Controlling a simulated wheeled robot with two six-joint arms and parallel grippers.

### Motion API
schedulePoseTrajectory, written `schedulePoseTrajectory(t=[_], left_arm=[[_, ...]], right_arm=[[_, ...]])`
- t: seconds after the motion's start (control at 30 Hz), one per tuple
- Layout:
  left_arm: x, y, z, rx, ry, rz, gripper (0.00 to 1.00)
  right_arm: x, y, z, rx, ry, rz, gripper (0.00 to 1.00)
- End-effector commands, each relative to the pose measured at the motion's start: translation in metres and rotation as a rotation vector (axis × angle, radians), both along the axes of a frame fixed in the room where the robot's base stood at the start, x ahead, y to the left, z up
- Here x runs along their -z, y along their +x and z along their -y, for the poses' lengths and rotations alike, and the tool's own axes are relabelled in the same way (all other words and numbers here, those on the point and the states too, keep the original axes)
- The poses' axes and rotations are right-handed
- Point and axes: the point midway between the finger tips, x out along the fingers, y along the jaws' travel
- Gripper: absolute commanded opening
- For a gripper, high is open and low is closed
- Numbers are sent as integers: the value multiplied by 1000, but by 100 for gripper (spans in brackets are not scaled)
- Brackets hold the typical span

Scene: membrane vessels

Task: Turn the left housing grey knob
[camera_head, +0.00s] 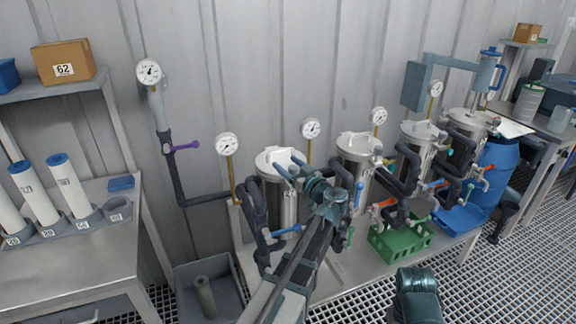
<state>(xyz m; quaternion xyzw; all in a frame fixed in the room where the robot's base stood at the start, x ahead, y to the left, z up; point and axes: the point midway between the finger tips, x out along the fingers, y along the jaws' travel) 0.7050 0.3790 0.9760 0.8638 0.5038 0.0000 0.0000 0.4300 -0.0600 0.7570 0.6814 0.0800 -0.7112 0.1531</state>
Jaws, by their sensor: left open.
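The left housing (268,160) is a steel vessel with a pale round lid, standing against the wall. My left arm reaches up from the bottom middle, and my left gripper (289,168) is over the right part of this lid. Its two blue-grey fingers are apart, with nothing clearly held between them. The grey knob on the lid is not clearly made out; the fingers cover that part. I cannot tell whether they touch it. My right arm's dark teal link shows at the bottom right, but its gripper is out of view.
A second housing (357,147) stands just right of my left gripper, with more vessels beyond. Gauges (227,145) on thin stems, dark pipes and a blue valve handle (286,230) crowd the vessels. A green crate (402,246) sits in front; a steel table (70,262) stands left.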

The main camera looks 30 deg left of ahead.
Motion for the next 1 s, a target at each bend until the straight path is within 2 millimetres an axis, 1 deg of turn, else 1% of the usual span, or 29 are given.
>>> schedulePoseTrajectory(t=[0.03, 0.17, 0.2, 0.27, 0.3, 0.37, 0.4, 0.43, 0.77, 1.0], left_arm=[[0, 0, 0, 0, 0, 0, 70], [0, 0, 0, 0, 0, 0, 47], [0, 0, 0, 0, 0, 0, 39], [0, 0, 0, 0, 0, 0, 29], [0, 0, 0, 0, 0, 0, 21], [0, 0, 0, 0, 0, 0, 11], [0, 0, 0, 0, 0, 0, 3], [0, 0, 0, 0, 0, 0, 0], [0, -1, 0, 33, 0, 0, 0], [0, 0, 2, 176, 0, 0, 0]], right_arm=[[0, 0, 0, 0, 0, 0, 47], [0, 0, 0, 0, 0, 0, 47], [0, 0, 0, 0, 0, 0, 47], [0, 0, 0, 0, 0, 0, 47], [0, 0, 0, 0, 0, 0, 47], [0, 0, 0, 0, 0, 0, 47], [0, 0, 0, 0, 0, 0, 47], [0, 0, 0, 0, 0, 0, 47], [0, 0, 0, 0, 0, 0, 47], [0, 0, 0, 0, 0, 0, 47]])
